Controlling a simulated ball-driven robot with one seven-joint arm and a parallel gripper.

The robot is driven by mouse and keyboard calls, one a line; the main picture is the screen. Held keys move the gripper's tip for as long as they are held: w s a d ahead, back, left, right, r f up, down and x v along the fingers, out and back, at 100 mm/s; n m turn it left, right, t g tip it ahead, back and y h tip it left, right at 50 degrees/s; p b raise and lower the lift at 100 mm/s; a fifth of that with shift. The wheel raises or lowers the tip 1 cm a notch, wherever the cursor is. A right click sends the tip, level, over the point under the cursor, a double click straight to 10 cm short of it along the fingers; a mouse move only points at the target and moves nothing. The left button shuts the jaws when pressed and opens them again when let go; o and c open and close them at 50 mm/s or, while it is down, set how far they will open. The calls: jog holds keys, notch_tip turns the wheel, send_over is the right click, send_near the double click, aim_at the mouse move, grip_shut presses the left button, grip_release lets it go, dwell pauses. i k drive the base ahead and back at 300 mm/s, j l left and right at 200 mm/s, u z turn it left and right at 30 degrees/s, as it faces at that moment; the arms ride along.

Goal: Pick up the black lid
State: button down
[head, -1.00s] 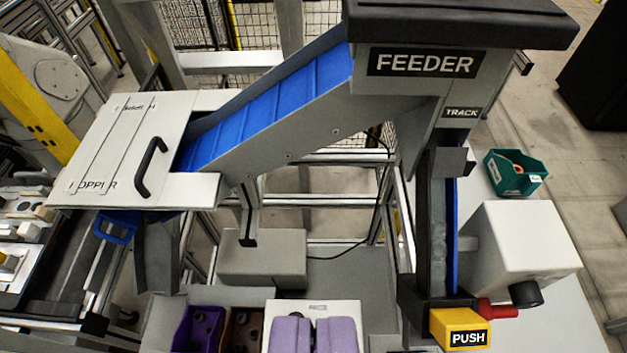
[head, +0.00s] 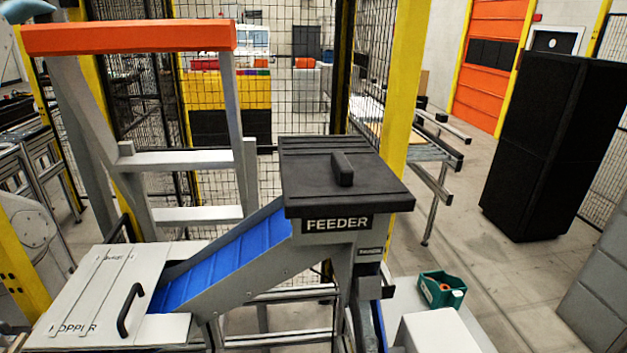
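The black lid (head: 310,177) lies on top of the grey feeder (head: 268,262), just right of the picture's middle. It is a flat, ridged square plate with a short upright black handle (head: 342,168) near its centre. The word FEEDER shows on the housing right below the lid's front edge. The lid looks seated flat on the housing. My gripper is not in the picture, so I cannot see its fingers or how far it is from the handle.
A white hopper cover (head: 95,300) with a black handle sits at lower left, joined to the blue ramp (head: 225,262). A green bin (head: 441,289) stands at lower right. A yellow post (head: 404,110) and mesh fence stand behind. A black cabinet (head: 555,145) is at right.

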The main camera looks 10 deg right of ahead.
aim_at(321, 175)
jog(key=i+z, duration=0.4)
jog(key=i+j+z, duration=0.35)
jog(key=i+l, duration=0.1)
